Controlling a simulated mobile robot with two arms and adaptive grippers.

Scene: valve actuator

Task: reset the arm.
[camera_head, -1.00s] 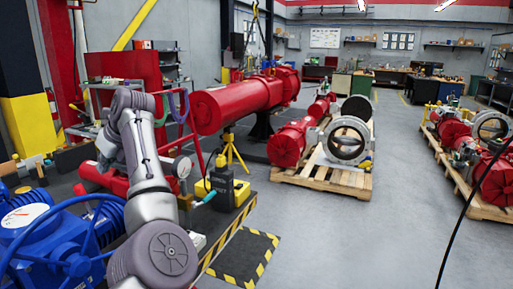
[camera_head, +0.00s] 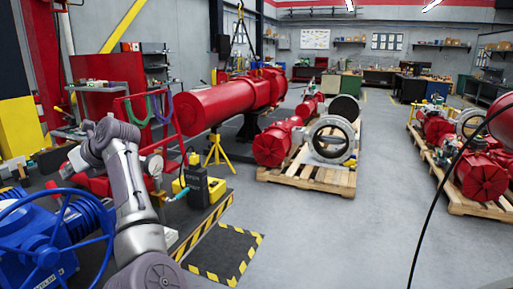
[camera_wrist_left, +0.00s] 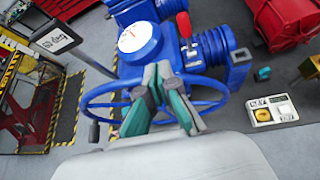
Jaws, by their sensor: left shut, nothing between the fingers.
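The blue valve actuator (camera_head: 45,232) with its blue handwheel (camera_head: 108,236) stands at the lower left of the head view. In the left wrist view the actuator (camera_wrist_left: 150,50) shows its white gauge (camera_wrist_left: 132,38), a red lever (camera_wrist_left: 184,24) and the handwheel (camera_wrist_left: 98,93) behind my fingers. My left gripper (camera_wrist_left: 164,72) is shut and empty, its green-padded fingers close together in front of the actuator; I cannot tell whether they touch it. In the head view my grey left arm is bent at the left, and its fingers are hard to make out. My right gripper is not seen.
A white box with a yellow button (camera_wrist_left: 264,114) shows in the left wrist view. A large red cylinder (camera_head: 215,105) stands behind the bench. Wooden pallets (camera_head: 315,178) with red valves stand at centre and right. The grey floor (camera_head: 330,240) is clear in front.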

